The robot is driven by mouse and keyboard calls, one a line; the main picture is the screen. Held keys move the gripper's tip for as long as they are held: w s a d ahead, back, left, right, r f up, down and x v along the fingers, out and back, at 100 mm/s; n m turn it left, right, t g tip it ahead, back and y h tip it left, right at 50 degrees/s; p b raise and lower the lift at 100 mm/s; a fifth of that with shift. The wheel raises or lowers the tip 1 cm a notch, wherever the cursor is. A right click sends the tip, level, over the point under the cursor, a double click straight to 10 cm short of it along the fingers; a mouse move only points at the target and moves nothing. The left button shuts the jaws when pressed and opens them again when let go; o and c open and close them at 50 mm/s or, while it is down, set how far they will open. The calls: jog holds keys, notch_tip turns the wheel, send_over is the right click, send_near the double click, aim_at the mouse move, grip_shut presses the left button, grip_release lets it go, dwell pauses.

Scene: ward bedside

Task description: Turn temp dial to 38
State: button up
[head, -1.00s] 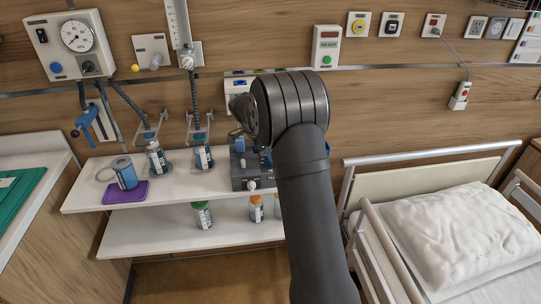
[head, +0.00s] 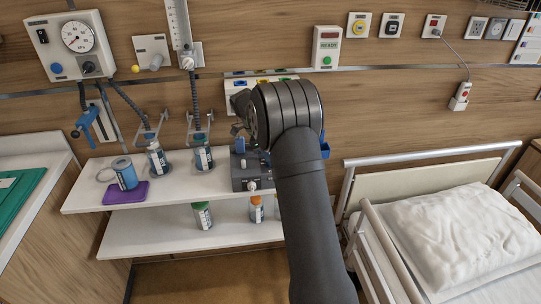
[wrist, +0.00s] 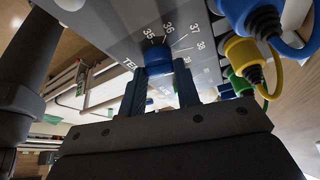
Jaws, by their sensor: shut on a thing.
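The blue temp dial (wrist: 158,60) sits on a grey panel (wrist: 115,35) in the wrist view. Printed numbers, including 36, 37 and 38, curve around its far and right side. My gripper (wrist: 160,82) is shut on the dial, one dark finger on each side. The fingers and the angle hide any pointer mark, so I cannot tell the exact setting. In the head view, my arm partly hides the grey unit (head: 243,183) on the upper shelf, and the dial cannot be made out clearly.
Blue (wrist: 262,22), yellow (wrist: 243,52) and green coloured connectors stand close to the right of the dial. Bottles and a blue cup (head: 124,173) on a purple mat (head: 126,196) occupy the upper shelf's left. A bed (head: 455,225) stands at right.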

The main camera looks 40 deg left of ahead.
jog(key=o, duration=1)
jog(key=shift+c, duration=0.2)
jog(key=v, duration=1.7)
jog(key=shift+r, duration=0.25)
jog(key=shift+w, duration=0.1)
jog(key=x, duration=1.7)
jog(key=shift+f, duration=0.25)
jog(key=shift+r, duration=0.1)
